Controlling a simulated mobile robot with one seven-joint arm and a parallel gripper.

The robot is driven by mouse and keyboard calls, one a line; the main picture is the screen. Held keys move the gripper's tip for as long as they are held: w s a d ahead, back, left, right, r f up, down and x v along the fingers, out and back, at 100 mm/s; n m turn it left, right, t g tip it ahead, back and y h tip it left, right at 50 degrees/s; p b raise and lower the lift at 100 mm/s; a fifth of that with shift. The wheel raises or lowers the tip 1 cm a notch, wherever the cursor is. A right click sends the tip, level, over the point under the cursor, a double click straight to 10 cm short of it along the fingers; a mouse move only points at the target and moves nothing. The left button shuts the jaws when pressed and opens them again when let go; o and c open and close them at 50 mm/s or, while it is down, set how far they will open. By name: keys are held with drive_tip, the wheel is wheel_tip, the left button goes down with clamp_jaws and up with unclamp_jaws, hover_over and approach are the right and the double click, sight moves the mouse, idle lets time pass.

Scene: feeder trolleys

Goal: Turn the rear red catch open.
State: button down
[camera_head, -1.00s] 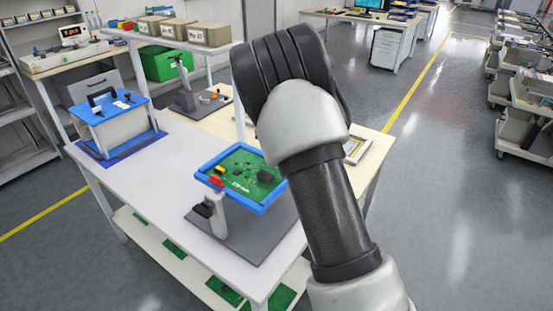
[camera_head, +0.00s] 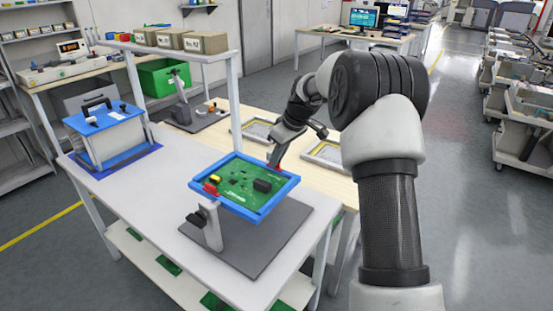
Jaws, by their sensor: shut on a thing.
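A green circuit board (camera_head: 240,187) lies in a blue frame (camera_head: 240,211) on a tilted stand above the white table. The front red catch (camera_head: 210,189) sits on the frame's near left edge. The rear red catch (camera_head: 274,168) is at the frame's far right edge, small and partly covered by my gripper. My gripper (camera_head: 277,162) reaches in from behind the frame and is shut on the rear red catch. Its fingertips are small here, and the catch's exact angle cannot be told.
A grey mat (camera_head: 262,250) lies under the stand, with a black clamp knob (camera_head: 194,220) on the stand's post. A white box with a blue lid (camera_head: 103,118) stands at the left. Picture-like trays (camera_head: 327,154) lie on the wooden table behind.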

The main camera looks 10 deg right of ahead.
drive_tip(key=shift+n, duration=0.6)
drive_tip(key=c, duration=1.9)
unclamp_jaws()
drive_tip(key=p+v, duration=0.1)
drive_tip(key=v, duration=1.6)
drive_tip(key=shift+w+d+r+g+p, duration=0.25)
drive_tip(key=shift+w+d+g+p, duration=0.05)
drive_tip(key=shift+p, duration=0.05)
